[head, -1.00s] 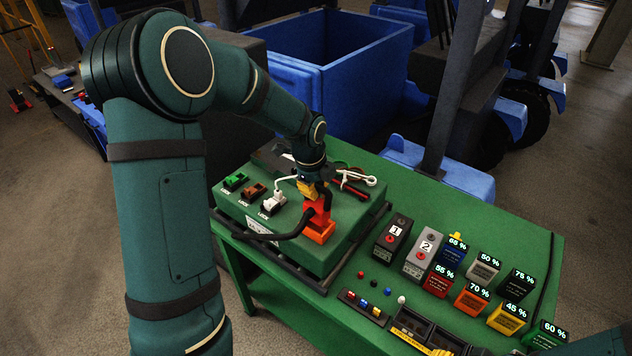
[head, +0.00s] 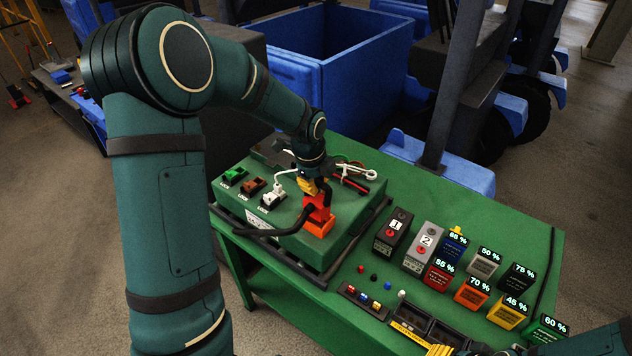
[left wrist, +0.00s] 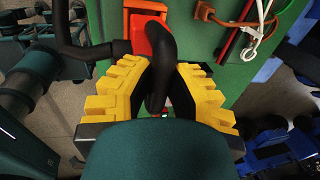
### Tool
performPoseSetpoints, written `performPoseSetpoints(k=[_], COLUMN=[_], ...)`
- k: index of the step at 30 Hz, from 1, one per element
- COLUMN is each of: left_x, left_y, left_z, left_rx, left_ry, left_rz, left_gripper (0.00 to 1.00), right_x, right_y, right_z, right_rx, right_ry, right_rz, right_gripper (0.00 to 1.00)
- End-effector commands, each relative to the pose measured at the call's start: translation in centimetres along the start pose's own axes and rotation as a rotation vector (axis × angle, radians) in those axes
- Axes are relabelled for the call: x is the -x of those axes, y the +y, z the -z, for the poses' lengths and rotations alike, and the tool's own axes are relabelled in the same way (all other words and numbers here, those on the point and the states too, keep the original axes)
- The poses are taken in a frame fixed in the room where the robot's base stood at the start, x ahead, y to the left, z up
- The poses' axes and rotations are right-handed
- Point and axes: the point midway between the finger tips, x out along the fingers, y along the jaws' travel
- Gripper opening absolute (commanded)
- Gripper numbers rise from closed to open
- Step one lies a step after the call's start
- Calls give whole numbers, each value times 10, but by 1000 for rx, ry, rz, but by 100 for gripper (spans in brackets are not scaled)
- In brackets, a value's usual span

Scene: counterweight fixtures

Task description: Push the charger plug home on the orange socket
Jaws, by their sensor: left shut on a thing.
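My left gripper (head: 314,187) has its yellow fingers closed around the charger plug (head: 318,209), a red block with a thick black cable. The plug stands upright over the orange socket (head: 320,229) at the right front of the green box (head: 292,247). In the left wrist view the black cable (left wrist: 157,70) rises between the yellow fingers (left wrist: 158,95), with red-orange parts behind it. Whether any gap is left between plug and socket is hidden. What seems to be my right gripper (head: 440,350) is cut off at the bottom edge of the head view.
Green, brown and white connectors (head: 273,195) stand in a row left of the plug. Pliers and a red tool (head: 357,175) lie behind it. Several labelled battery blocks (head: 473,292) fill the table's right side. A blue bin (head: 345,75) stands behind the table.

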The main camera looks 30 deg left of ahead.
Motion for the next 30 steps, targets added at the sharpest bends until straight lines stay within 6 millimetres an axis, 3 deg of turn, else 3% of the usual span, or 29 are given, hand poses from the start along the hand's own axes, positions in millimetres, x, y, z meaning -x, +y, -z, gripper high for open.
performPoseSetpoints(k=[30], left_x=[-26], left_y=[4], left_z=[0], left_rx=[-1], left_ry=[0], left_rz=[2], left_gripper=[0], right_x=[-19], right_y=[7], right_z=[-3], right_rx=[0], right_ry=[0], right_rz=[0], right_gripper=[47])
